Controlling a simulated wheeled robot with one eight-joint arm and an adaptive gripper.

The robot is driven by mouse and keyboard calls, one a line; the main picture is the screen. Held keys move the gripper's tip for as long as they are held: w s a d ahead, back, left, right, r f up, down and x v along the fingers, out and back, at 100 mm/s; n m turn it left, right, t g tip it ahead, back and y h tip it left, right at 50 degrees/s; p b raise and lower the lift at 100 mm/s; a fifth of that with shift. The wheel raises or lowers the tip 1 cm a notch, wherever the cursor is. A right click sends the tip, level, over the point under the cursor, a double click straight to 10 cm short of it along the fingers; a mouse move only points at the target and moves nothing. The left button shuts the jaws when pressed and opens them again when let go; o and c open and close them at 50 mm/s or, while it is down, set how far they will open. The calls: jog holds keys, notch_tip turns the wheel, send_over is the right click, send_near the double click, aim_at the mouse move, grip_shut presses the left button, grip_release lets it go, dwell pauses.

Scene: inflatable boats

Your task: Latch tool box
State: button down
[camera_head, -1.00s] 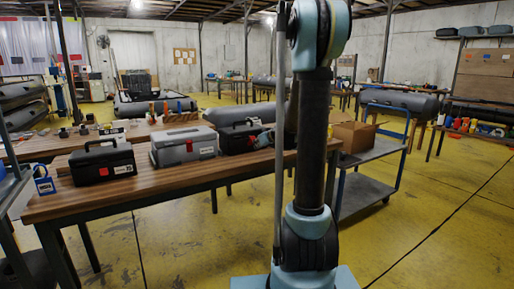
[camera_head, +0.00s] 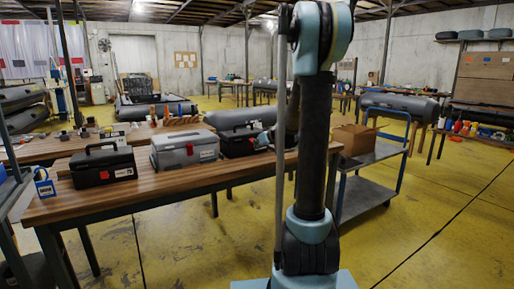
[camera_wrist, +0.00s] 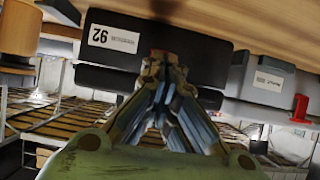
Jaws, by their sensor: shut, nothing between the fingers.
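Three toolboxes stand in a row on the wooden table. The left one is black with a red latch (camera_head: 103,174); the middle one is grey with a red latch (camera_head: 206,151). The right one is black (camera_head: 237,146), partly beside my arm. In the wrist view, which is upside down, a black toolbox (camera_wrist: 112,38) with a label reading 92 fills the middle. The grey toolbox (camera_wrist: 262,82) and its red latch (camera_wrist: 300,108) are at the right. My gripper (camera_wrist: 163,62) is shut and empty at the black toolbox's front.
The wooden table (camera_head: 150,195) has bare surface before the toolboxes. A blue padlock-shaped item (camera_head: 44,184) sits at its left end. A blue-framed cart (camera_head: 365,195) with a cardboard box (camera_head: 354,138) stands at the right. Yellow floor (camera_head: 440,225) lies open right of it.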

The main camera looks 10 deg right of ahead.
jog(key=shift+r, duration=0.1)
jog(key=shift+w+a+r, duration=0.15)
jog(key=shift+w+r, duration=0.15)
jog(key=shift+r, duration=0.1)
jog(key=shift+w+r, duration=0.1)
dwell(0.3)
jog(key=shift+w+a+r, duration=0.15)
dwell(0.4)
jog(key=f+v, duration=0.1)
jog(key=v, duration=0.7)
jog(key=shift+s+d, duration=0.2)
jog(key=shift+s, duration=0.3)
